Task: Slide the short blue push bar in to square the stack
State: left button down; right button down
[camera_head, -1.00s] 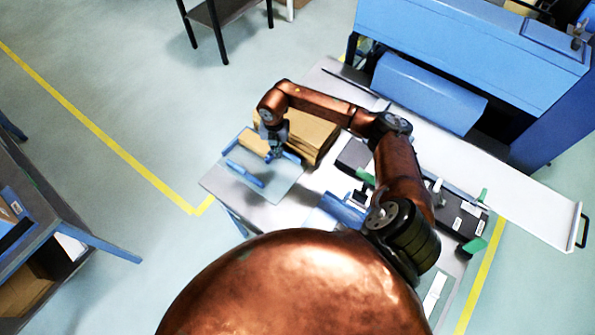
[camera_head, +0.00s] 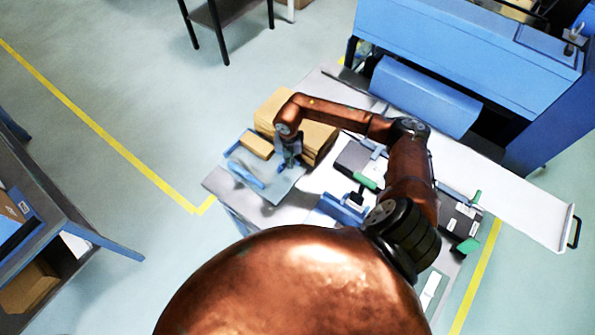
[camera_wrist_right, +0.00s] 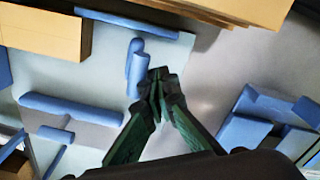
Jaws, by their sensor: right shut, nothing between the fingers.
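My right gripper (camera_head: 289,162) is low over the right side of a pale blue-grey plate (camera_head: 282,187). In the right wrist view its dark green fingers (camera_wrist_right: 158,78) are shut and empty. A short blue bar with a rounded handle (camera_wrist_right: 135,65) is just left of the fingertips; whether they touch is unclear. A small brown stack (camera_head: 257,145) lies on the plate left of the gripper, also at the wrist view's upper left (camera_wrist_right: 42,30). A longer blue bar (camera_head: 245,174) lies on the plate's front left side. My left gripper is not in view.
A larger brown stack (camera_head: 318,138) stands behind the gripper. Blue fittings (camera_head: 342,208) and a dark device with green handles (camera_head: 455,213) are to the right. A big blue machine (camera_head: 470,55) stands behind the table.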

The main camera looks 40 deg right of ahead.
jog(key=shift+s+d+p, duration=0.25)
jog(key=shift+s+p, duration=0.15)
jog(key=shift+s, duration=0.5)
jog(key=shift+s+d+p, duration=0.3)
jog(key=shift+s+p, duration=0.05)
jog(key=shift+s, duration=0.55)
jog(key=shift+s+d+p, duration=0.25)
jog(key=shift+s+p, duration=0.15)
jog(key=shift+s, duration=0.5)
notch_tip(320, 180, up, 7)
jog(key=p, duration=0.4)
jog(key=shift+p, duration=0.35)
